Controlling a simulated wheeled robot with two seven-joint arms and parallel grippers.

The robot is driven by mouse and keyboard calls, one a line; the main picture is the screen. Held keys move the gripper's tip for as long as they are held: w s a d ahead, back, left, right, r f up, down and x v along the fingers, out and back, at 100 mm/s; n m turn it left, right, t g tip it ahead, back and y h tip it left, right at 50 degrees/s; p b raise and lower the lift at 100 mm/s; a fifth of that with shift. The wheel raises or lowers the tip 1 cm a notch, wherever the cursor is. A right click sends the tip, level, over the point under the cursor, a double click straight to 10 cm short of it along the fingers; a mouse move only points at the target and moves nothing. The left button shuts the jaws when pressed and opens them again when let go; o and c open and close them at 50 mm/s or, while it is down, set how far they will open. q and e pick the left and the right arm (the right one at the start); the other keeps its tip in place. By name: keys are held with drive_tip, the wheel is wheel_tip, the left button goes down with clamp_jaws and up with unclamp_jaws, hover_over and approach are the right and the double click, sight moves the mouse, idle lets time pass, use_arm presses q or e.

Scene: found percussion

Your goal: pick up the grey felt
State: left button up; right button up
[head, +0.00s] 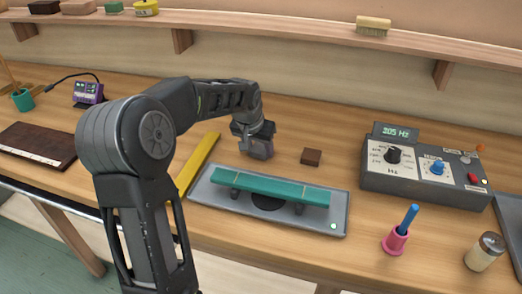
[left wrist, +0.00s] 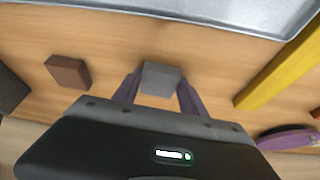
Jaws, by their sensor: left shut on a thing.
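The grey felt, a small grey block (head: 261,151), is between the fingertips of my left gripper (head: 257,141), behind the grey tray on the bench. In the left wrist view the grey felt (left wrist: 161,77) sits between the two purple-grey fingers, which are shut on its sides. I cannot tell whether its underside touches the bench. My right gripper is not in view.
A grey tray (head: 335,226) with a teal bar (head: 270,187) lies in front of the gripper. A yellow bar (head: 199,163) is to its left. A brown block (head: 311,157) is to its right, with a control box (head: 425,182) beyond. Bare bench lies behind.

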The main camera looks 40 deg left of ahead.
sight(259, 150)
use_arm(q)
drive_tip(key=c, duration=0.4)
drive_tip(key=shift+r, duration=0.1)
wheel_tip(259, 150, up, 10)
drive_tip(key=shift+f, duration=0.1)
idle(0.4)
idle(0.4)
